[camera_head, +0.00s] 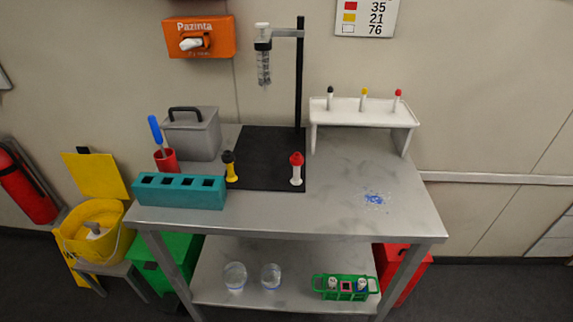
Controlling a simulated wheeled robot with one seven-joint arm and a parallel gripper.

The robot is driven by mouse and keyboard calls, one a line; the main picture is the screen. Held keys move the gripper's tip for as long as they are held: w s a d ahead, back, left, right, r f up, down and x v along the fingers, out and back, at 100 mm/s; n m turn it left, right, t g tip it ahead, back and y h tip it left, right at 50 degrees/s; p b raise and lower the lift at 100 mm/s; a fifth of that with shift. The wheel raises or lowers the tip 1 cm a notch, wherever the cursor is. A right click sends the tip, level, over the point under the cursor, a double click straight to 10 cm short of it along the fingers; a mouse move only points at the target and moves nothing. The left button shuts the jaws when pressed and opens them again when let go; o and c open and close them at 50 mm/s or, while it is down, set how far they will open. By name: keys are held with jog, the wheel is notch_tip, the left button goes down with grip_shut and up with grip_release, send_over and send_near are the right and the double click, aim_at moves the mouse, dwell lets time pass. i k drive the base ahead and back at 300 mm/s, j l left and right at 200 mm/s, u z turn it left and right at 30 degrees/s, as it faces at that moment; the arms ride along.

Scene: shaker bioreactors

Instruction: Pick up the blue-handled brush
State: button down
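The blue-handled brush (156,131) stands in a small red cup (166,160) at the left of the metal table (330,212). Its blue handle points up and leans a little left. The brush's lower end is hidden inside the cup. My gripper is not in view.
A teal block with square holes (180,191) stands just in front of the cup, and a grey lidded box (192,136) stands just behind. A yellow-and-black piece (230,168) and a red-and-white piece (297,170) stand near a black stand (299,85). Blue bits (374,199) lie at right.

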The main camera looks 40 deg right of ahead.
aim_at(152, 121)
jog(key=i+j, duration=0.75)
